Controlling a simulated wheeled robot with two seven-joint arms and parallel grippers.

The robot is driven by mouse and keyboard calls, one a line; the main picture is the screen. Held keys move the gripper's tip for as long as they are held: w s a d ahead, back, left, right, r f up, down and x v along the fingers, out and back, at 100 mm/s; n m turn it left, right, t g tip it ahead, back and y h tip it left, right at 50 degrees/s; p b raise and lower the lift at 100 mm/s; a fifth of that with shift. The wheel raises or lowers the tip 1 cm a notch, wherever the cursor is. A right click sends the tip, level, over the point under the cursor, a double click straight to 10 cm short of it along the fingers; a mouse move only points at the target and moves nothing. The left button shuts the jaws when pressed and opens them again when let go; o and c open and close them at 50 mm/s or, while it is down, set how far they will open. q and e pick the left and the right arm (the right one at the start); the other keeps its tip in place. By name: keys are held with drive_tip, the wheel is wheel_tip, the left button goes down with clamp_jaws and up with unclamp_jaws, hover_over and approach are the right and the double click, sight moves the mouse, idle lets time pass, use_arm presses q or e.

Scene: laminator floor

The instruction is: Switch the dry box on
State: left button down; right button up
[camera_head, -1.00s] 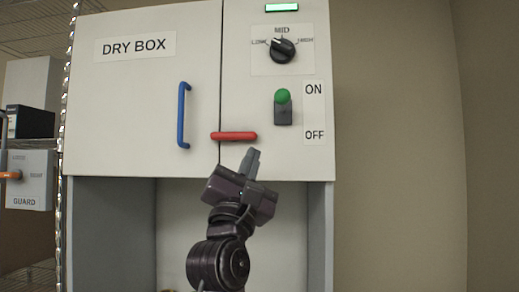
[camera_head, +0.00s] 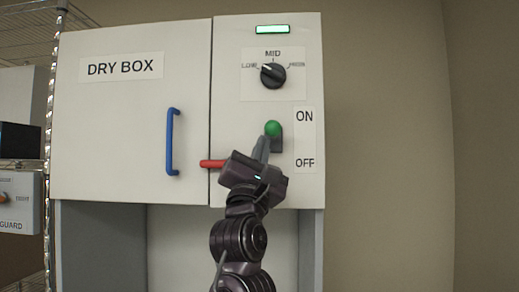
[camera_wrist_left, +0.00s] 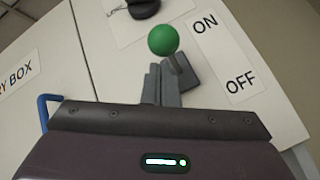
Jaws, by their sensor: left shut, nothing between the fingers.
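The dry box (camera_head: 135,130) is a pale cabinet with a door on the left and a control panel on the right. Its switch has a green ball knob (camera_head: 272,128) on a dark grey base (camera_head: 277,145), beside the ON label (camera_head: 305,116) and above the level of OFF (camera_head: 305,162). My left gripper (camera_head: 262,148) is shut and empty, its fingertips just below and left of the knob. In the left wrist view the fingers (camera_wrist_left: 161,84) point up toward the green knob (camera_wrist_left: 163,40), beside the grey base (camera_wrist_left: 182,74). Contact cannot be told. My right gripper is out of view.
A red latch handle (camera_head: 212,164) lies left of my gripper, and a blue door handle (camera_head: 171,141) is further left. A black dial (camera_head: 273,75) and a lit green indicator (camera_head: 272,29) are above the switch. Bare wall is on the right.

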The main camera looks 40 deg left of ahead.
use_arm(q)
wheel_tip(320, 180, up, 3)
drive_tip(key=shift+s+f+b, duration=0.1)
drive_tip(key=shift+b, duration=0.5)
